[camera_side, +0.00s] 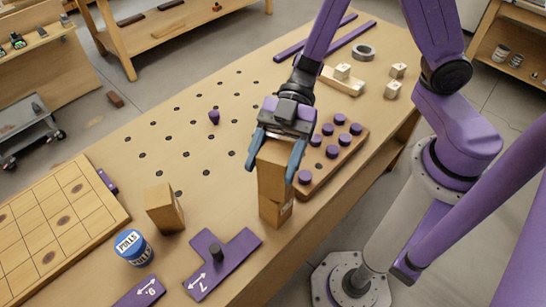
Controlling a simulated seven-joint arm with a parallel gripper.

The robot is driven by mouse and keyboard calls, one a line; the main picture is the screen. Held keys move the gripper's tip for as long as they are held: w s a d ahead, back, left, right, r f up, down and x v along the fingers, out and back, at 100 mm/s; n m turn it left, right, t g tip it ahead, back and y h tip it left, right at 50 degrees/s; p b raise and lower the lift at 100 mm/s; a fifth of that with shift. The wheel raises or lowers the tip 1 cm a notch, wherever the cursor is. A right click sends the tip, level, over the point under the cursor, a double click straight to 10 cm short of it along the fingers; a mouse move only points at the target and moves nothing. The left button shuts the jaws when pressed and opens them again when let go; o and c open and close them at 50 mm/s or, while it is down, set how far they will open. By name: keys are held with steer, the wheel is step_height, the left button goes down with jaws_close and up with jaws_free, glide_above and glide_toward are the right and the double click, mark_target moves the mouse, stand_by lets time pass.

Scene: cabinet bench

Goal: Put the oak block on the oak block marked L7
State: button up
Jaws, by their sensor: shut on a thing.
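My gripper (273,172) is shut on an oak block (275,160), with one finger on each side of it. The held block is upright. Directly beneath it stands a second oak block (274,207), with a small dark mark on its side that is too small to read. The two blocks look lined up and touching, but I cannot tell for sure whether a thin gap remains. Another oak block (163,208) stands apart to the left on the bench, with no mark that I can read.
Right of the stack is a wooden board with purple pegs (331,152). In front are a blue tin labelled PULLS (133,248) and a purple plate (225,262) with a dark knob. A gridded board (50,222) lies at left.

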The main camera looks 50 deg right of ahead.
steer(key=shift+f, duration=0.1)
steer(key=o, duration=1.6)
